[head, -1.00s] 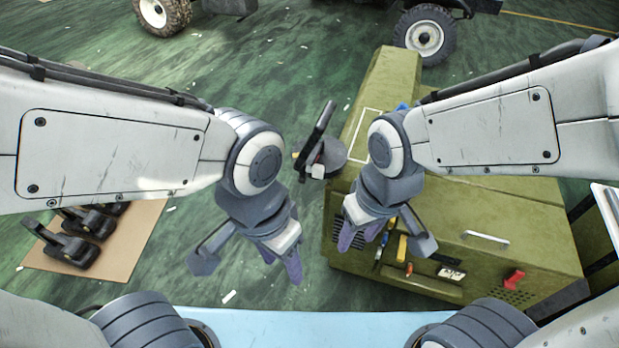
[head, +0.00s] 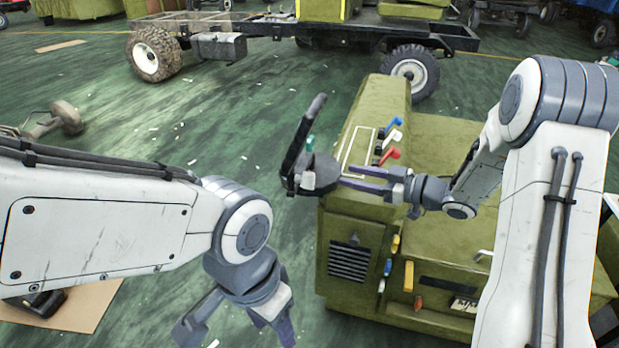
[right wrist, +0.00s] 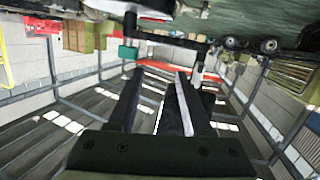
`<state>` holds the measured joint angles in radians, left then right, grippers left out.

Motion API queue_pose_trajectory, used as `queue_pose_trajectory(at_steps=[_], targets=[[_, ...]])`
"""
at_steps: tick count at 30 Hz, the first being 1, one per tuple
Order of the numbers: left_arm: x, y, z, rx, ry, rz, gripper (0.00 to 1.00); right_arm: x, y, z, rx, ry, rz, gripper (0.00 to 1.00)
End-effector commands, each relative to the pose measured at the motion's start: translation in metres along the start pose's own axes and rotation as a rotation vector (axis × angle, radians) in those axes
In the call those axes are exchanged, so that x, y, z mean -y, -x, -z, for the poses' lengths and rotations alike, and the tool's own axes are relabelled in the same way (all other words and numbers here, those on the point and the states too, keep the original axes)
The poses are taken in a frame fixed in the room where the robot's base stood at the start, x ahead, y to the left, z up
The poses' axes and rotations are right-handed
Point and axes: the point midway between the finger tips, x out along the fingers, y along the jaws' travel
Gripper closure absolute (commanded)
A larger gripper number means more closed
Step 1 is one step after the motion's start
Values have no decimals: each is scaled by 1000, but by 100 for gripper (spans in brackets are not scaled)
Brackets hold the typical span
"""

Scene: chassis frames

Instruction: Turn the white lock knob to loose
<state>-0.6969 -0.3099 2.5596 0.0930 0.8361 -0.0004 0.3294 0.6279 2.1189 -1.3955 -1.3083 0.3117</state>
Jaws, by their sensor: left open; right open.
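A small pale block (head: 307,181), which may be the white lock knob, sits on the steering column below the dark steering wheel (head: 297,140). My right gripper (head: 346,177) is open, its fingers pointing left at the column with a small gap to the block. In the right wrist view the space between its fingers (right wrist: 157,76) is empty. A teal knob (right wrist: 128,53) is just beyond one fingertip; I cannot make out the white knob there. My left gripper (head: 278,332) is open and empty, low in the head view, apart from the column.
An olive cabinet (head: 358,232) stands under my right arm. Blue (head: 393,124), white (head: 394,138) and red (head: 389,155) levers are on its top, close to the right gripper. A bare truck chassis (head: 290,28) is behind.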

Motion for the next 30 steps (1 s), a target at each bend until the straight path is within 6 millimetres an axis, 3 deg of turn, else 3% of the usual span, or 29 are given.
queue_pose_trajectory(at_steps=[4,10,24,30], targets=[[0,0,0,0,0,0,45,28,14,6,-132,-39,189,50],[0,0,0,0,0,0,45,43,15,12,-187,-59,275,50],[0,3,0,0,0,0,45,65,-61,27,-187,-58,274,50],[0,3,0,0,0,0,45,68,-76,30,-186,-58,272,50]])
